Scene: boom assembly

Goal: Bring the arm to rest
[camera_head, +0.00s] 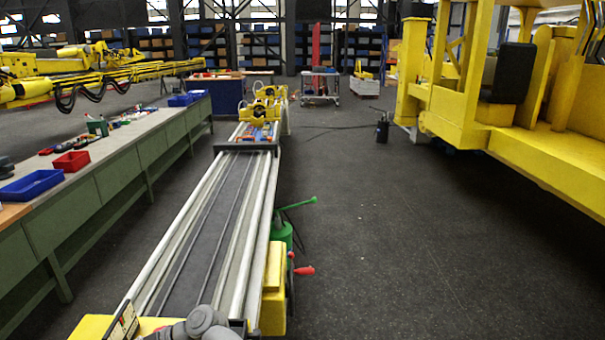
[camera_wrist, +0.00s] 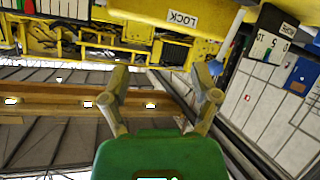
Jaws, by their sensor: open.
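My gripper (camera_wrist: 159,70) shows in the wrist view with its two tan fingers spread apart and nothing between the tips. A green body (camera_wrist: 160,155) sits at the base of the fingers. Beyond the fingers is a yellow structure (camera_wrist: 185,18) with a "LOCK" label, apparently seen at a tilt. In the head view, rounded grey parts of my arm (camera_head: 203,324) show at the bottom edge, low over the near end of the long rail. My gripper is not visible in the head view.
The long rail assembly (camera_head: 205,225) runs away from me. A green workbench (camera_head: 100,175) with a blue tray (camera_head: 32,186) and a red tray (camera_head: 71,162) stands left. A large yellow machine (camera_head: 520,130) stands right. The dark floor (camera_head: 390,230) between is mostly clear.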

